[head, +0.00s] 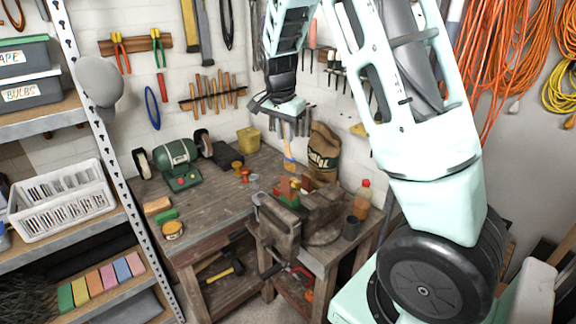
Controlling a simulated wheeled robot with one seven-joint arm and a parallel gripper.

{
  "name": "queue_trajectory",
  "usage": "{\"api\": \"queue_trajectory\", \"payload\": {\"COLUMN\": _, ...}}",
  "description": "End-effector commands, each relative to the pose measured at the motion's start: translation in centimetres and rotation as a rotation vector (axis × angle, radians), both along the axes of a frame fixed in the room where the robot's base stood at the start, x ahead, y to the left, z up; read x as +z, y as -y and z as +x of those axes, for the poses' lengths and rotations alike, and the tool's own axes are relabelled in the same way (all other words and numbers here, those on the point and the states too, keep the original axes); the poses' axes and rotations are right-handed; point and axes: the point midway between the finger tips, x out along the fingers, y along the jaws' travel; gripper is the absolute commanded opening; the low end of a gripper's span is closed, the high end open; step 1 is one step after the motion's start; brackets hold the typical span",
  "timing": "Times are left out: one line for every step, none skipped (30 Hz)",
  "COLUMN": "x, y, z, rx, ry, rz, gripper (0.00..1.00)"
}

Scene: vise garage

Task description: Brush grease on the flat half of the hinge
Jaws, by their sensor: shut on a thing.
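My gripper (287,128) hangs over the back of the workbench, pointing down, shut on a slim brush (288,157). The brush shows a blue part above a pale orange lower part, and it is roughly upright. Its tip is above and behind the bench vise (283,222), apart from it as far as I can tell. Small green, red and brassy pieces (288,189) show at the vise's top; they are too small to tell which is the hinge or its flat half.
The wooden workbench (215,205) has clear room at its middle. A green bench grinder (177,160) stands at the back left. Shelving (75,220) stands at left.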

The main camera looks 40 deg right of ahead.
Motion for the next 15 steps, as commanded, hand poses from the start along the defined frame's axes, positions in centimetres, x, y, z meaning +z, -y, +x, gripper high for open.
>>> {"api": "queue_trajectory", "payload": {"x": 0.0, "y": 0.0, "z": 0.0, "rx": 0.0, "ry": 0.0, "rz": 0.0, "gripper": 0.0}}
{"api": "queue_trajectory", "payload": {"x": 0.0, "y": 0.0, "z": 0.0, "rx": 0.0, "ry": 0.0, "rz": 0.0, "gripper": 0.0}}
{"api": "queue_trajectory", "payload": {"x": 0.0, "y": 0.0, "z": 0.0, "rx": 0.0, "ry": 0.0, "rz": 0.0, "gripper": 0.0}}
{"api": "queue_trajectory", "payload": {"x": 0.0, "y": 0.0, "z": 0.0, "rx": 0.0, "ry": 0.0, "rz": 0.0, "gripper": 0.0}}
{"api": "queue_trajectory", "payload": {"x": 0.0, "y": 0.0, "z": 0.0, "rx": 0.0, "ry": 0.0, "rz": 0.0, "gripper": 0.0}}
{"api": "queue_trajectory", "payload": {"x": 0.0, "y": 0.0, "z": 0.0, "rx": 0.0, "ry": 0.0, "rz": 0.0, "gripper": 0.0}}
{"api": "queue_trajectory", "payload": {"x": 0.0, "y": 0.0, "z": 0.0, "rx": 0.0, "ry": 0.0, "rz": 0.0, "gripper": 0.0}}
{"api": "queue_trajectory", "payload": {"x": 0.0, "y": 0.0, "z": 0.0, "rx": 0.0, "ry": 0.0, "rz": 0.001, "gripper": 0.0}}
{"api": "queue_trajectory", "payload": {"x": -0.1, "y": 0.1, "z": 0.0, "rx": -0.001, "ry": -0.001, "rz": 0.003, "gripper": 0.0}}
{"api": "queue_trajectory", "payload": {"x": -0.2, "y": 0.1, "z": 0.0, "rx": -0.001, "ry": -0.003, "rz": 0.006, "gripper": 0.0}}
{"api": "queue_trajectory", "payload": {"x": -0.3, "y": 0.1, "z": 0.0, "rx": -0.002, "ry": -0.004, "rz": 0.008, "gripper": 0.0}}
{"api": "queue_trajectory", "payload": {"x": -0.6, "y": 0.3, "z": 0.0, "rx": -0.002, "ry": -0.008, "rz": 0.015, "gripper": 0.0}}
{"api": "queue_trajectory", "payload": {"x": -0.8, "y": 0.4, "z": 0.0, "rx": -0.002, "ry": -0.011, "rz": 0.02, "gripper": 0.0}}
{"api": "queue_trajectory", "payload": {"x": -1.0, "y": 0.4, "z": 0.0, "rx": -0.002, "ry": -0.015, "rz": 0.027, "gripper": 0.0}}
{"api": "queue_trajectory", "payload": {"x": -1.4, "y": 0.6, "z": 0.1, "rx": -0.004, "ry": -0.021, "rz": 0.039, "gripper": 0.0}}
